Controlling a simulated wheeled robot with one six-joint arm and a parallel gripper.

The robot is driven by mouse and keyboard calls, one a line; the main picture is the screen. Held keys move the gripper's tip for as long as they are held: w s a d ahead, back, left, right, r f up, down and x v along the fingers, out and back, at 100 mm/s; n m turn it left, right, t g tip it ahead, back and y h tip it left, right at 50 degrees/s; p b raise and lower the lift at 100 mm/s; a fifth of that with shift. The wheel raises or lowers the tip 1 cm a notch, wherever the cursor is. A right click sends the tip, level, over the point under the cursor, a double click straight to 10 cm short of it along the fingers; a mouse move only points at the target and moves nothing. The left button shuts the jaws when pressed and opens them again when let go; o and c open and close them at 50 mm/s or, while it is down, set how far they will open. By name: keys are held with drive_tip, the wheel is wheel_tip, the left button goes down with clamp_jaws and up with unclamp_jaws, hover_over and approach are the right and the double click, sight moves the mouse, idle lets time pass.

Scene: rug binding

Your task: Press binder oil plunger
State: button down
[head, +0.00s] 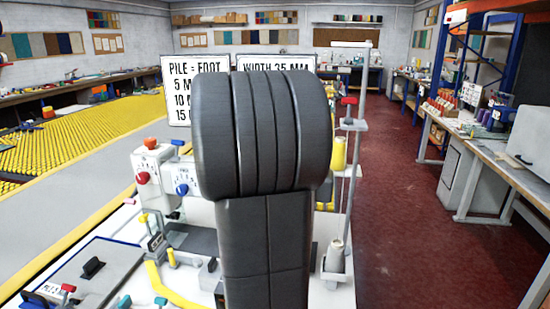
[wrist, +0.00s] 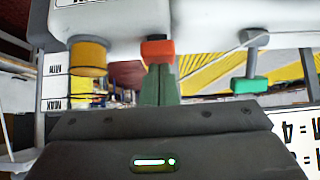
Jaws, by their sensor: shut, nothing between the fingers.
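In the wrist view, which shows the machine upside down, an orange-red plunger cap (wrist: 158,51) on a short dark stem stands out from the white binder body (wrist: 200,18). My gripper (wrist: 160,68) is shut and empty, its greenish fingers pointing straight at the cap. The fingertips meet the cap's face in the picture; I cannot tell whether they touch or press. An amber oil glass (wrist: 88,57) sits beside it, near a MIN/MAX scale (wrist: 54,88). In the head view my arm hides the gripper, the plunger and much of the binder.
A green-ended lever (wrist: 249,85) stands to the right of the cap. In the head view, a red dial (head: 143,178) and a blue dial (head: 182,189) are left of my arm. A thread stand (head: 352,150) rises to the right. Open red floor (head: 400,200) lies beyond.

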drive_tip(key=shift+s+f, duration=0.15)
drive_tip(key=shift+f, duration=0.75)
wheel_tip(320, 180, up, 6)
drive_tip(key=p, duration=0.3)
drive_tip(key=b+v, duration=0.1)
drive_tip(key=v, duration=0.8)
drive_tip(key=shift+s+b, duration=0.2)
drive_tip(key=shift+b, duration=0.1)
